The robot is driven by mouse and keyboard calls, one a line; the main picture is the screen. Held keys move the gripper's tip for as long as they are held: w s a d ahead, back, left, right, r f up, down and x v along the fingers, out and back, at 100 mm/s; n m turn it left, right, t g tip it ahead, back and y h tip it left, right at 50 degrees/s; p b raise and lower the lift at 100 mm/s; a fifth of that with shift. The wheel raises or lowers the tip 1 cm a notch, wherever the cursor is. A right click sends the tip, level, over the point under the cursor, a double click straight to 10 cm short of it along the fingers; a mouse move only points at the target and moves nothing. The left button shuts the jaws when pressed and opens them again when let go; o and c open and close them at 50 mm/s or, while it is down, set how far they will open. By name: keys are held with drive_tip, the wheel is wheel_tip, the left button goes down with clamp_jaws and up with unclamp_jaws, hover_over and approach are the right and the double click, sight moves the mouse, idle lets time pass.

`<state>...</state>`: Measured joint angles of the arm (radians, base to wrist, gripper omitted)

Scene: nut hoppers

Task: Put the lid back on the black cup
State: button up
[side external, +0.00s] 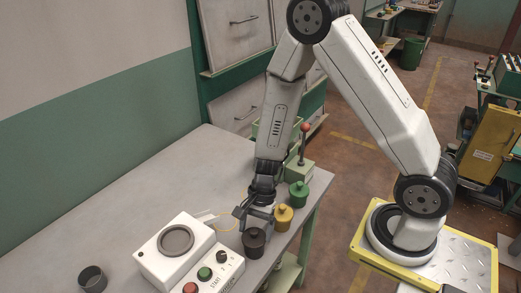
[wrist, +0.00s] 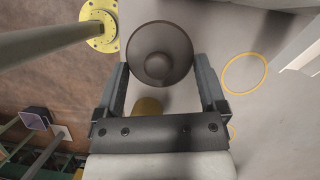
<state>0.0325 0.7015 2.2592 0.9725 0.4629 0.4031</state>
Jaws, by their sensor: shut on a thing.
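The black cup (side external: 254,246) stands on the table at the front right, with a knobbed dark lid at its top. My gripper (side external: 256,220) is right at it, pointing down. In the wrist view a round black lid (wrist: 172,39) with a knob lies between the fingers of my gripper (wrist: 162,68). The fingers are shut on the lid, at its sides. The lid hides what is under it, so I cannot tell whether it rests fully on the cup.
A yellow lidded cup (side external: 283,218) and a green one (side external: 299,195) stand close behind. A white control box (side external: 173,250) with a START panel (side external: 213,272) is at left. An open dark cup (side external: 92,279) is at far left. A yellow ring (wrist: 245,73) marks the table.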

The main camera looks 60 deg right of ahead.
idle(0.8)
drive_tip(key=o, duration=0.9)
drive_tip(key=shift+r, duration=0.15)
drive_tip(key=shift+r, duration=3.35)
clamp_jaws()
